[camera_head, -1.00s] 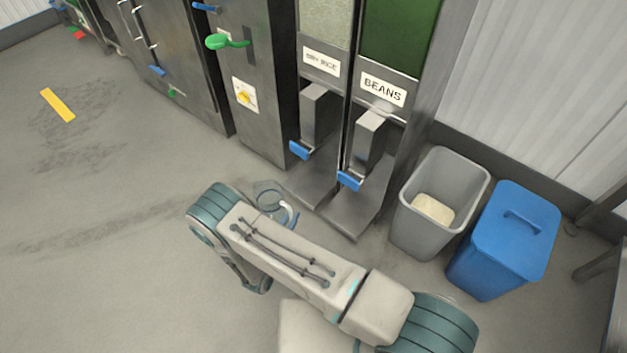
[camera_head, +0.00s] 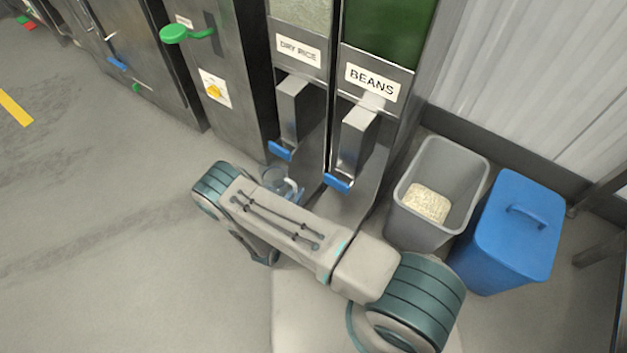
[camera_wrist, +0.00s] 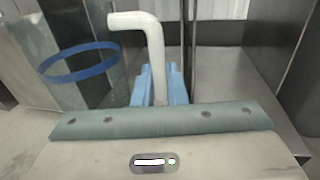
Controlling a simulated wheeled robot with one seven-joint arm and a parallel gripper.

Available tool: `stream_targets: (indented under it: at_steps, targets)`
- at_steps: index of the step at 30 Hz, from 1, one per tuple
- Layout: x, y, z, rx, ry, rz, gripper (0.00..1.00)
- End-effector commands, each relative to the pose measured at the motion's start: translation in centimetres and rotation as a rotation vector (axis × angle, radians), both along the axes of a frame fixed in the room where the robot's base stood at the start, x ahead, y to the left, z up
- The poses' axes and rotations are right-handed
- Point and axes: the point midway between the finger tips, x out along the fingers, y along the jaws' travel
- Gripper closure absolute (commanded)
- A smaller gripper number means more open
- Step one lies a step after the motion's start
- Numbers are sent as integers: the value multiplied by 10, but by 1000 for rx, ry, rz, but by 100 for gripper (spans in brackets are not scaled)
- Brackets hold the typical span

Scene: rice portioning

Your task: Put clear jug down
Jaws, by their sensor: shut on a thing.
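The clear jug (camera_head: 274,179) shows beyond my arm in the head view, near the foot of the dry rice dispenser. In the wrist view its see-through body with a blue rim band (camera_wrist: 80,62) is at the left, and its white handle (camera_wrist: 155,50) stands in the middle. My gripper (camera_wrist: 160,88) has its blue fingers shut on the lower part of the handle. The jug looks upright.
The dry rice dispenser (camera_head: 291,110) and beans dispenser (camera_head: 357,140) have blue levers and metal trays below. A grey bin (camera_head: 405,215) with pale grains and a blue lidded bin (camera_head: 507,240) stand at the right. Open floor (camera_head: 100,240) lies at the left.

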Motion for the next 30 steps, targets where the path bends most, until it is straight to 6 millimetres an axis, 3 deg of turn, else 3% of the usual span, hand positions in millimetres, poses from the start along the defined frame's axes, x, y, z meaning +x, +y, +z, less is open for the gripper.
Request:
stream_targets:
  at_steps: [6, 14, 16, 23, 30]
  targets:
    - [47, -38, -3, 0, -2, -6, 100]
    - [91, -71, -2, 0, -2, -3, 100]
    - [88, -69, -15, 0, 1, 0, 100]
    - [88, -69, -26, 0, 1, 0, 100]
    - [88, -69, -65, 1, 0, -1, 100]
